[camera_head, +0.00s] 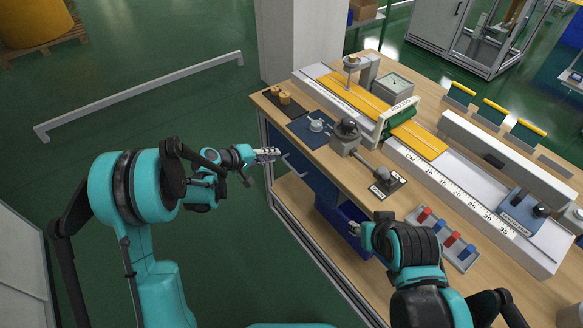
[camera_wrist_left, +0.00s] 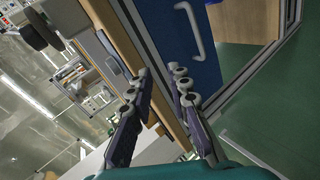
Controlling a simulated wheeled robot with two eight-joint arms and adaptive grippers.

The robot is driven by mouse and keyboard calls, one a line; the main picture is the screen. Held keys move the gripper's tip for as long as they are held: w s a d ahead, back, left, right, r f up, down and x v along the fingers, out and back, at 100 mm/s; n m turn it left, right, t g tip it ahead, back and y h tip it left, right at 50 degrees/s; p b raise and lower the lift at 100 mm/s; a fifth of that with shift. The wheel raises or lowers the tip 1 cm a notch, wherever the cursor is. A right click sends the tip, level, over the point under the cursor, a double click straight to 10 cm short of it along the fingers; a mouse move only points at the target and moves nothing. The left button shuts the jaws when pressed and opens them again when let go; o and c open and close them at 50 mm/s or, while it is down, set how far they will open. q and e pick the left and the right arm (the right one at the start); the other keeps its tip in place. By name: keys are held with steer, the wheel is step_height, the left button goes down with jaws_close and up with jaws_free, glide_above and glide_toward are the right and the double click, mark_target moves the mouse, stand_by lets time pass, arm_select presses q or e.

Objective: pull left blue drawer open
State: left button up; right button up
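The left blue drawer (camera_head: 312,176) is a dark blue front under the left end of the wooden workbench, with a pale bar handle (camera_head: 296,169). It looks shut. In the left wrist view the blue front (camera_wrist_left: 172,32) and its handle (camera_wrist_left: 194,32) show at the top, beyond the fingertips. My left gripper (camera_head: 268,154) is in front of the bench's left end, short of the handle and apart from it. In the left wrist view its fingers (camera_wrist_left: 162,74) are apart with nothing between them. My right gripper (camera_head: 354,228) is by the bench front; its fingers are too small to read.
A blue bin (camera_head: 347,216) sits on the shelf under the bench (camera_head: 366,196). The benchtop carries a long ruler fixture (camera_head: 455,190), a metal clamp device (camera_head: 346,137) and a tray of red and blue pieces (camera_head: 447,238).

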arm_select(q)
step_height(320, 180, down, 6)
steer(key=w+f+n+h, duration=0.1)
steer(key=w+h, duration=0.1)
steer(key=w, duration=0.1)
steer(key=n+t+h, duration=0.1)
steer(key=h, duration=0.1)
glide_toward(291, 166)
steer(key=d, duration=0.2)
steer(key=x, duration=0.2)
steer(key=b+x, duration=0.1)
steer(key=x, duration=0.2)
steer(key=f+b+x, duration=0.1)
steer(key=x, duration=0.2)
steer(key=shift+w+a, duration=0.15)
steer(key=shift+w, duration=0.3)
jaws_close()
